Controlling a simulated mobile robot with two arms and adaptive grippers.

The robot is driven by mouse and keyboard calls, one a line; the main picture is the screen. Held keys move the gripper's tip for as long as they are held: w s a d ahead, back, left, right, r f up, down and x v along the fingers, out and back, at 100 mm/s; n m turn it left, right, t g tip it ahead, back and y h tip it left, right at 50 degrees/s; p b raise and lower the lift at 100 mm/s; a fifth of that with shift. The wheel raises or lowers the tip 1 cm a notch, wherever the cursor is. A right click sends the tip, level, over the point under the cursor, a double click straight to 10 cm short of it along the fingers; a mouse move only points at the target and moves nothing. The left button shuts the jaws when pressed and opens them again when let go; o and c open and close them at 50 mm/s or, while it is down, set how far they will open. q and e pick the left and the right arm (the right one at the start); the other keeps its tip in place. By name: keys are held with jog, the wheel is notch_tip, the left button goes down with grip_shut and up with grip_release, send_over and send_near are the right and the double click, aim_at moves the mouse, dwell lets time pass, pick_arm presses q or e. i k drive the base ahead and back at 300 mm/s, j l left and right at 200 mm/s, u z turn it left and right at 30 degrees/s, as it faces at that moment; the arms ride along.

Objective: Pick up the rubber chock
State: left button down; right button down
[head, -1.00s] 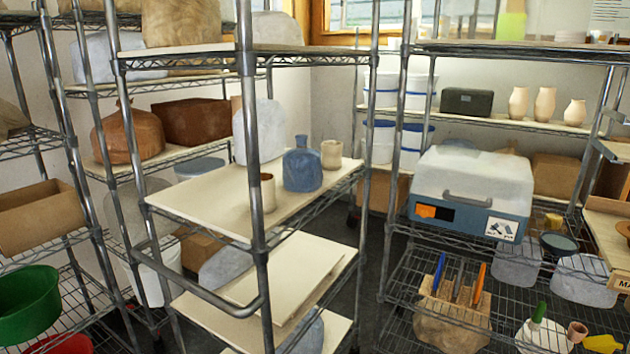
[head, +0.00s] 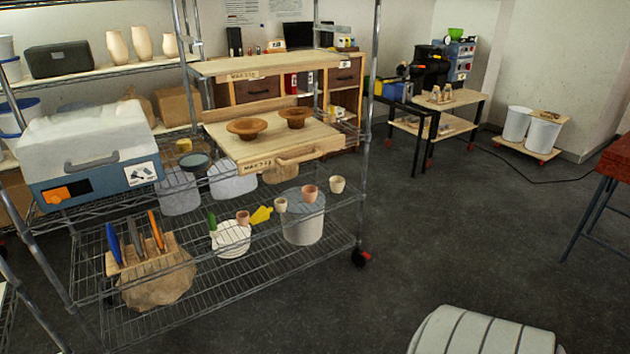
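I cannot make out a rubber chock for certain in the head view. A small yellow object (head: 261,214) lies on the lower wire shelf among small pots, but its kind is unclear. Neither of my grippers is in view.
A wire rack (head: 215,285) on castors fills the left. It holds a blue-and-white case (head: 92,165), a tool block (head: 150,272) and a wooden board (head: 270,140) with two brown bowls. A pale ribbed object (head: 480,335) is at the bottom right. Dark floor (head: 430,235) is clear in the middle.

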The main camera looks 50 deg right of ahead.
aim_at(262, 215)
jog(key=z, duration=1.3)
jog(key=i+l+u, duration=0.15)
jog(key=i, duration=0.45)
jog(key=i+l+u, duration=0.1)
jog(key=i, duration=0.5)
jog(key=i+l+u, duration=0.15)
jog(key=i, duration=0.4)
